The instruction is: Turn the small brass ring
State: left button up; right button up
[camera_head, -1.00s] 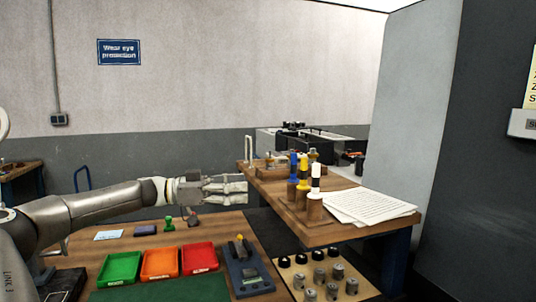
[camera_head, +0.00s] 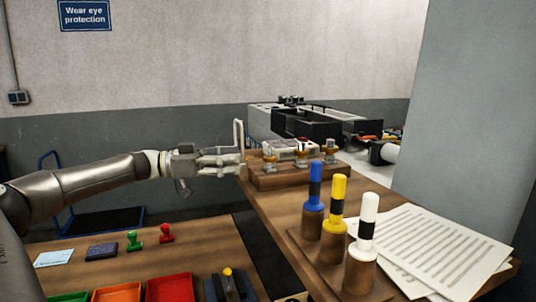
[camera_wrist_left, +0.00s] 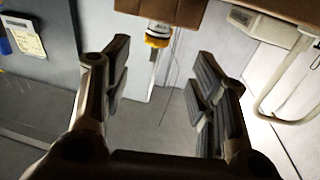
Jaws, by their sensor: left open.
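A wooden block (camera_head: 290,179) on the right bench carries several small brass-coloured fittings, with one at its left end (camera_head: 269,160) and others at its right (camera_head: 315,154). I cannot tell which one is the small brass ring. My left gripper (camera_head: 241,160) is open and empty, just left of the block. In the left wrist view, a yellow-brass ring (camera_wrist_left: 157,41) with a pale labelled part sits at the wooden edge, beyond and between the open fingers (camera_wrist_left: 161,75), apart from them. My right gripper is not in view.
Blue, yellow and white-topped gauges (camera_head: 338,206) stand on a wooden base, beside loose papers (camera_head: 435,245). A pale upright handle (camera_head: 239,136) rises behind my gripper. Stamps (camera_head: 134,240) and trays (camera_head: 169,287) are on the lower left bench.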

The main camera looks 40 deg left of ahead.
aim_at(269, 156)
pick_arm(q)
jog(key=p+x, duration=0.2)
jog(key=x, duration=0.2)
jog(key=shift+w+d, duration=0.2)
jog(key=shift+d, duration=0.15)
jog(key=shift+w+d, duration=0.5)
jog(key=shift+w, duration=0.2)
jog(key=shift+w+d, duration=0.25)
jog(key=shift+w, duration=0.1)
jog(key=shift+x, duration=1.45)
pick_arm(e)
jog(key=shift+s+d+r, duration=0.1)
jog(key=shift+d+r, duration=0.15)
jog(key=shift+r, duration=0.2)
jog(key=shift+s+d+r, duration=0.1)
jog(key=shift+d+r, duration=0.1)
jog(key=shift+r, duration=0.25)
